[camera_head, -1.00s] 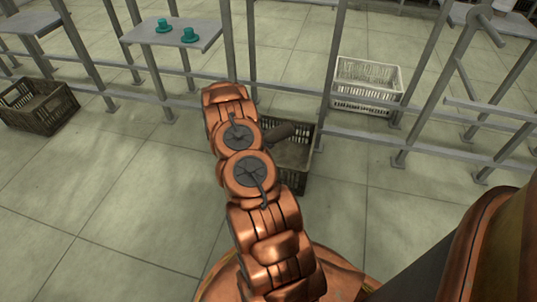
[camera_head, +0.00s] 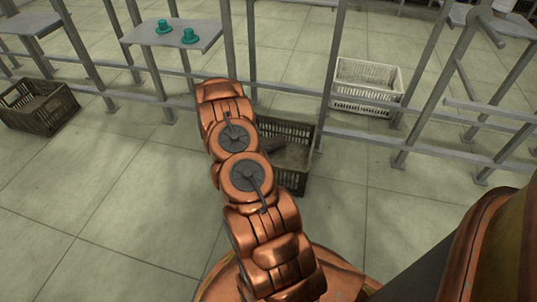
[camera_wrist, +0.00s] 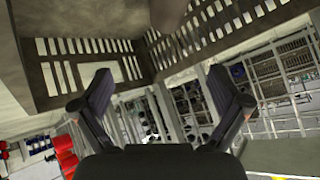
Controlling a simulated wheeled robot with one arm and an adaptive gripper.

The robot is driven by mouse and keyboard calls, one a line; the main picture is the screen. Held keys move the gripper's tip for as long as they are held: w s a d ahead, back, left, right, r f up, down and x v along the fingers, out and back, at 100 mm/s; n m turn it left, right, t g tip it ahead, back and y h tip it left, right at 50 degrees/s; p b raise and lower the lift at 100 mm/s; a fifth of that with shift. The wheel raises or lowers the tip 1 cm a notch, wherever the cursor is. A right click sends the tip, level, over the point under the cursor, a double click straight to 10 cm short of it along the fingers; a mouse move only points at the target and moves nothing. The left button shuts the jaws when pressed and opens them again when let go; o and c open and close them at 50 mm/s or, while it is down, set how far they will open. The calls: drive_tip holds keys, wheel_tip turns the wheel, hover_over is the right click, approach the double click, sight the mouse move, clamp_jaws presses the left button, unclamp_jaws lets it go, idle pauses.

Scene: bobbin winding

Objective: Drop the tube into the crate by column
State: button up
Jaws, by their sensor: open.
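A dark crate (camera_head: 300,184) with slotted walls stands on the floor by a grey column, partly hidden behind my arm. A dark grey-brown tube (camera_head: 275,146) shows inside the crate's outline, its left end hidden by my arm. In the wrist view the crate's slotted wall (camera_wrist: 75,84) fills the upper part, and a blurred brownish end, seemingly the tube (camera_wrist: 168,12), shows at the top edge. My gripper (camera_wrist: 163,92) is open, its two dark fingers wide apart with nothing between them. In the head view my arm hides it.
Another dark crate (camera_head: 38,113) stands at the far left and a white crate (camera_head: 340,97) behind the rail at right. Two teal bobbins (camera_head: 189,36) sit on a grey shelf (camera_head: 150,38). Grey posts and rails run across the back. Floor in front is clear.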

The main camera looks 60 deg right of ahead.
drive_tip(key=s+v, duration=0.1)
drive_tip(key=v, duration=0.8)
drive_tip(key=shift+w, duration=0.45)
drive_tip(key=shift+r, duration=0.1)
